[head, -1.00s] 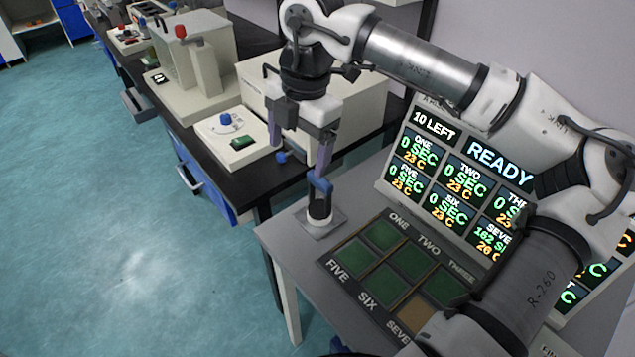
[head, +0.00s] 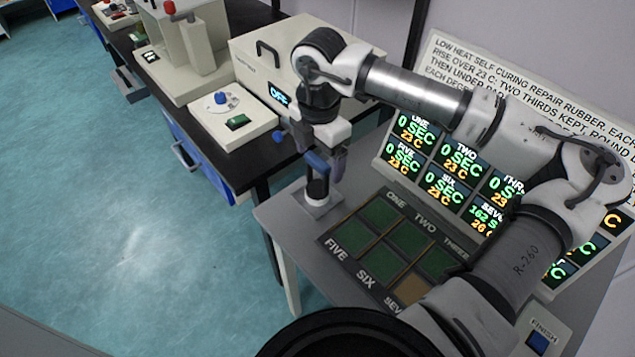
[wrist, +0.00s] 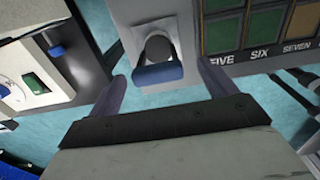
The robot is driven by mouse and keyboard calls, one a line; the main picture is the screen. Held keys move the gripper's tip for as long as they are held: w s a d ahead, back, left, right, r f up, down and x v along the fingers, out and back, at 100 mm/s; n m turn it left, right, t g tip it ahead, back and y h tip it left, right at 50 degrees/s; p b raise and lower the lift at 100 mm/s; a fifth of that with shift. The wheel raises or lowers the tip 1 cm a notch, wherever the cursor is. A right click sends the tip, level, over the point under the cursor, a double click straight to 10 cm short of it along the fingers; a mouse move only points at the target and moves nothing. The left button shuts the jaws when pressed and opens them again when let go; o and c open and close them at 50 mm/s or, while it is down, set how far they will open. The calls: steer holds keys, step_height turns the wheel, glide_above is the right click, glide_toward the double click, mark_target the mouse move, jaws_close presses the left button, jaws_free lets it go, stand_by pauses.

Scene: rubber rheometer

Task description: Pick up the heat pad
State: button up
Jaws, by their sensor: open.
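The likely heat pad is a dark upright round piece with a blue handle on top (head: 318,162). It stands on a square grey plate (head: 311,209) at the left corner of the grey bench. My gripper (head: 327,166) points down at the blue handle and is open. In the wrist view the blue handle (wrist: 157,74) lies between the two purple fingers of my gripper (wrist: 161,72), with gaps on both sides. I cannot tell how deep the fingertips reach beside it.
A grid of green squares and one tan square (head: 408,240) lies right of the plate. A sloped timer display (head: 445,170) stands behind. A black bench (head: 265,158) on the left carries a white device with a blue knob (head: 232,115) and a cream box (head: 283,65).

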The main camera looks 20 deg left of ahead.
steer(key=shift+w+a+f+p, duration=0.15)
steer(key=shift+f+p, duration=0.45)
steer(key=shift+f, duration=1.35)
jaws_close()
